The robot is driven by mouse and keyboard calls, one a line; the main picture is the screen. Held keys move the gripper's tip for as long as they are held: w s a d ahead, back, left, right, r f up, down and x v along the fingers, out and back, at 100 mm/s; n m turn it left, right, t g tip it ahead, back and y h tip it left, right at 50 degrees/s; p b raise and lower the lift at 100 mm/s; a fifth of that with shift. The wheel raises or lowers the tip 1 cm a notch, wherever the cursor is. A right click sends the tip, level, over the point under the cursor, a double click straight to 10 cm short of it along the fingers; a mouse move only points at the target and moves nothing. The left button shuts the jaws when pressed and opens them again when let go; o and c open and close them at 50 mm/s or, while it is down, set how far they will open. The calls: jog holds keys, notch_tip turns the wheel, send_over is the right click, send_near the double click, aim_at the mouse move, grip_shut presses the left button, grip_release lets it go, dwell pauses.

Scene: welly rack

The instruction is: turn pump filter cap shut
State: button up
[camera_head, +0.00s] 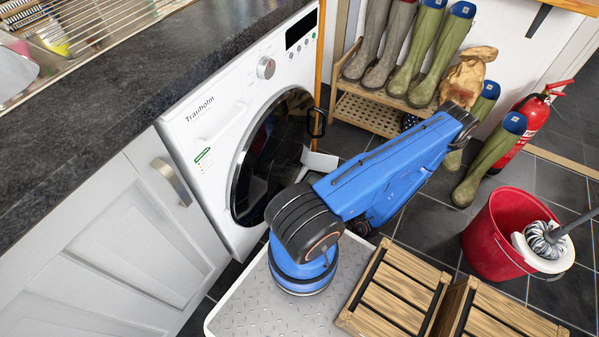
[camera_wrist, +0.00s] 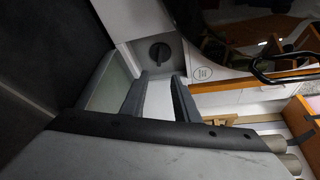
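A white surface shows between the fingers; nothing is held. In the head view the white washing machine (camera_head: 205,120) stands at the left with its dark round door. My blue arm hides the cap and most of my gripper there.
A dark worktop (camera_head: 110,85) runs along the left. Wooden crates (camera_head: 395,290) stand at the front, and a red bucket (camera_head: 490,240) with a mop is at the right. A boot rack (camera_head: 365,115) is behind. A black hooked handle (camera_wrist: 268,72) juts out near the door.

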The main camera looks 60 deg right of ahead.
jog(key=x, duration=1.6)
dwell(0.3)
jog(key=shift+f, duration=0.1)
grip_shut()
